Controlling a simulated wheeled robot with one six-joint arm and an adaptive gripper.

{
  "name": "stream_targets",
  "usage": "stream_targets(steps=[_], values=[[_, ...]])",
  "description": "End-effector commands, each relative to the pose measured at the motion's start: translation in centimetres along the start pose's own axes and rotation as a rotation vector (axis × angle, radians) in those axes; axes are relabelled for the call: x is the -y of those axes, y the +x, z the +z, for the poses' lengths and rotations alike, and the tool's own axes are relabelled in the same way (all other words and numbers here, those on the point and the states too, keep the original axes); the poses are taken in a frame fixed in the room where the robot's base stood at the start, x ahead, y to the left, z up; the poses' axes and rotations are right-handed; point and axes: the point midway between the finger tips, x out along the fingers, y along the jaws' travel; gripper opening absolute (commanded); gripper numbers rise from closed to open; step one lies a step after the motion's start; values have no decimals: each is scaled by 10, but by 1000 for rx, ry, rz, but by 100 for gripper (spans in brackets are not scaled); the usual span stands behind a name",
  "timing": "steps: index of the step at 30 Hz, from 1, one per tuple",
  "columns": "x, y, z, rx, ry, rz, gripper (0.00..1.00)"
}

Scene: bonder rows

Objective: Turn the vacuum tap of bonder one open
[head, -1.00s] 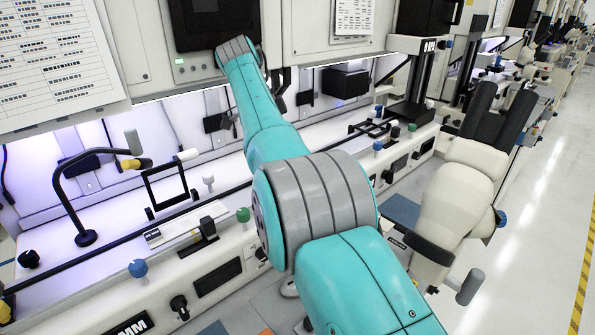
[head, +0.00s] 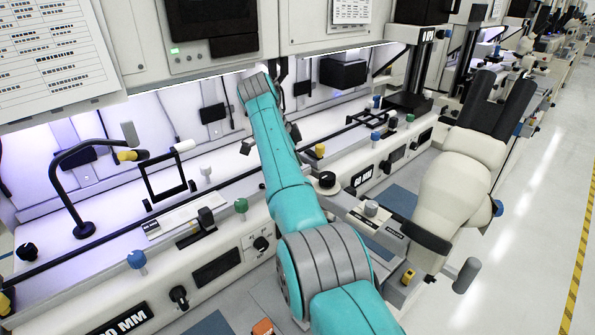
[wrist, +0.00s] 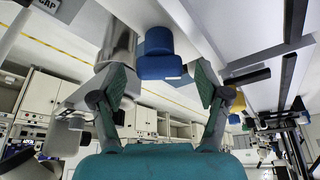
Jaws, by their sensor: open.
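In the wrist view my gripper (wrist: 160,73) is open, with one finger on each side of a blue knob (wrist: 158,52). The knob appears between or just beyond the fingertips, and I see no clear contact. A grey metal cylinder (wrist: 116,42) stands close by the left finger. I cannot tell from a label whether this blue knob is the vacuum tap. In the head view my teal arm reaches to the back of the bench, and the gripper is mostly hidden behind it.
The bench front carries a blue knob (head: 137,260), a green knob (head: 241,205), a yellow knob (head: 320,150) and a black knob (head: 326,180). A black lamp arm (head: 62,190) stands at left. A cream microscope (head: 458,190) stands at right. The aisle floor (head: 510,240) is clear.

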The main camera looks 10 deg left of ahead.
Motion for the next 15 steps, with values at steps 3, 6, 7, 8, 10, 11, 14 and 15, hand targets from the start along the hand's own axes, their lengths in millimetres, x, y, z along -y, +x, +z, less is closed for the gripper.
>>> stream_targets(steps=[3,6,7,8,10,11,14,15], values=[[0,4,0,0,-1,1,75],[0,5,0,0,-1,0,75],[0,5,0,0,-1,0,75],[0,4,0,0,-1,0,75],[0,4,0,0,-1,0,75],[0,4,0,0,-1,0,70],[0,4,0,0,-1,0,45],[0,4,0,0,-1,0,35]])
